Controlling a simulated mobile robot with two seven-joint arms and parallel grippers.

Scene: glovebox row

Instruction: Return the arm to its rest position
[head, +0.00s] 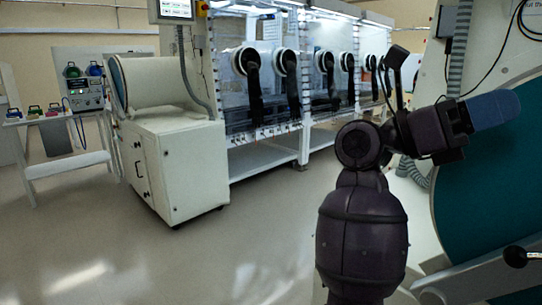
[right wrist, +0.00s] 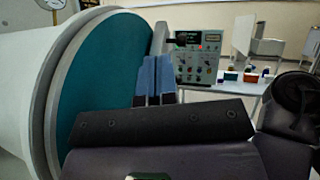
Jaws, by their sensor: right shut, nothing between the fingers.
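My right arm rises at the right of the head view, with its forearm bent toward the right. My right gripper (head: 508,107) has blue fingers and points right, in front of a large teal round door. In the right wrist view the two blue fingers of the right gripper (right wrist: 155,80) lie side by side, shut with nothing between them. The teal door face (right wrist: 115,75) is close to the left of the fingers. My left gripper is in neither view.
The teal door (head: 490,180) and its white housing fill the right side. A row of gloveboxes (head: 265,95) with black gloves stands at the back. A white cabinet (head: 175,165) stands left of it. A side table (head: 65,160) holds small coloured items. The floor at lower left is clear.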

